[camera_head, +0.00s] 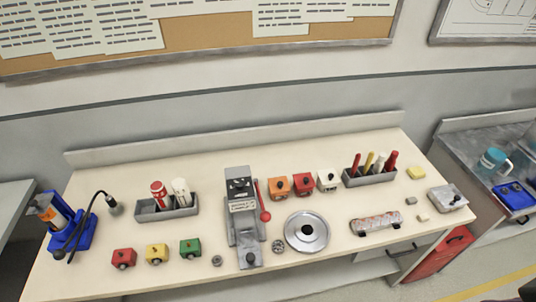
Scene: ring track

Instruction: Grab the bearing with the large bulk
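A large, round, silver ring-shaped part (306,232), the bulkiest of the bearing-like pieces, lies flat near the front middle of the workbench (110,215). Its raised centre has a darker hub. A small dark round part (278,246) lies just left of it, apart from it. Another small round grey part (217,261) lies farther left near the front edge. Neither of my grippers shows in the head view.
A grey machine with a red lever (262,208) stands left of the large ring. Several coloured blocks (303,184) stand behind it. A patterned bar (376,223) lies to its right. Grey bins (368,178) and a blue device (72,232) are farther off.

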